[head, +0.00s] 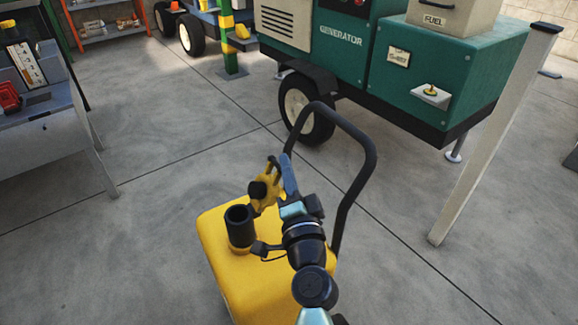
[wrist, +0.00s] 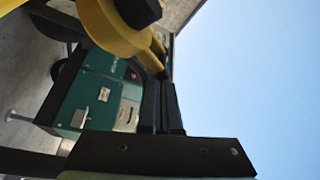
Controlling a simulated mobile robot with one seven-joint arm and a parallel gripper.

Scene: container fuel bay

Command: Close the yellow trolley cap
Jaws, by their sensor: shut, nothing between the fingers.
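The yellow trolley (head: 285,275) stands below my arm on the concrete floor. A black upright cylinder (head: 240,228) with a dark round top rises from a yellow collar on its top face. A small black piece (head: 260,248) beside the collar may be a strap or tether. A yellow part with a black knob (head: 266,190) stands behind the cylinder; it also shows at the top of the wrist view (wrist: 112,28). I cannot tell which part is the cap. My gripper (head: 273,164) is shut and empty close to the yellow part; its fingers show in the wrist view (wrist: 160,78). Contact is unclear.
The trolley's black handle (head: 368,165) loops up right of my gripper. A green generator (head: 340,45) on wheels stands behind, with a pale post (head: 490,140) at right. A grey workbench (head: 50,130) is at left.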

